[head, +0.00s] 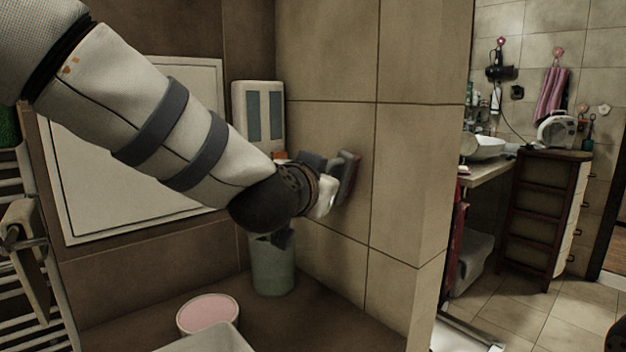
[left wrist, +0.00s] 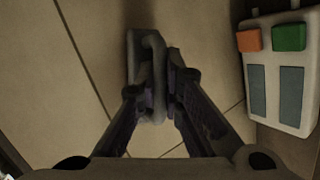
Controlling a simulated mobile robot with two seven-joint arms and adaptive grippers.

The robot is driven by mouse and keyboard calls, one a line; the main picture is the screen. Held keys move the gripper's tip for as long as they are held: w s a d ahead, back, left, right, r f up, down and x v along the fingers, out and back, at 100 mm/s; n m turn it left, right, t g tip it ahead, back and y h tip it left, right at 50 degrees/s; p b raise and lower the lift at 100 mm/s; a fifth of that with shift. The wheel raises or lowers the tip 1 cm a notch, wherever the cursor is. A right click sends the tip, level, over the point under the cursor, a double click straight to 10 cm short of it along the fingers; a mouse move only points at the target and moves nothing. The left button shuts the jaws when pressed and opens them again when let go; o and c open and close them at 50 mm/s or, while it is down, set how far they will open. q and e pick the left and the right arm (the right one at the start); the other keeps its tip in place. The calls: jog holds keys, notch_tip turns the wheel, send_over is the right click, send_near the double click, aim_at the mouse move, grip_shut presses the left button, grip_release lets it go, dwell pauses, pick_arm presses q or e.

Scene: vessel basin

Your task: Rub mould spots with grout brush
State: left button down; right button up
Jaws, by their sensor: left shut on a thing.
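My left gripper (head: 328,178) reaches in from the left to the light tiled wall (head: 325,125). It is shut on the grey grout brush (head: 348,177), whose flat body is close to the wall. In the left wrist view, the fingers (left wrist: 152,90) close on the brush's looped handle (left wrist: 158,60), with its pad (left wrist: 131,70) on the left side. I cannot tell whether the brush touches the wall. No mould spots can be made out on the tiles; the arm and brush hide part of the wall.
A white dispenser (head: 258,90) with two grey windows hangs beside the gripper; orange and green buttons (left wrist: 289,38) show in the wrist view. Below stand a grey-green bin (head: 272,270) and a pink-topped round container (head: 207,314). The wall ends at a corner on the right.

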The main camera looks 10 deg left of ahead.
pick_arm(q)
jog(key=w+a, duration=0.4)
jog(key=a, duration=0.2)
jog(key=shift+w, duration=0.4)
jog(key=shift+s+a, duration=0.9)
jog(key=shift+s, duration=0.3)
jog(key=shift+s+a, duration=0.9)
jog(key=shift+s, duration=0.25)
jog(key=shift+s+a, duration=0.9)
jog(key=shift+s, duration=0.25)
jog(key=shift+f, duration=0.1)
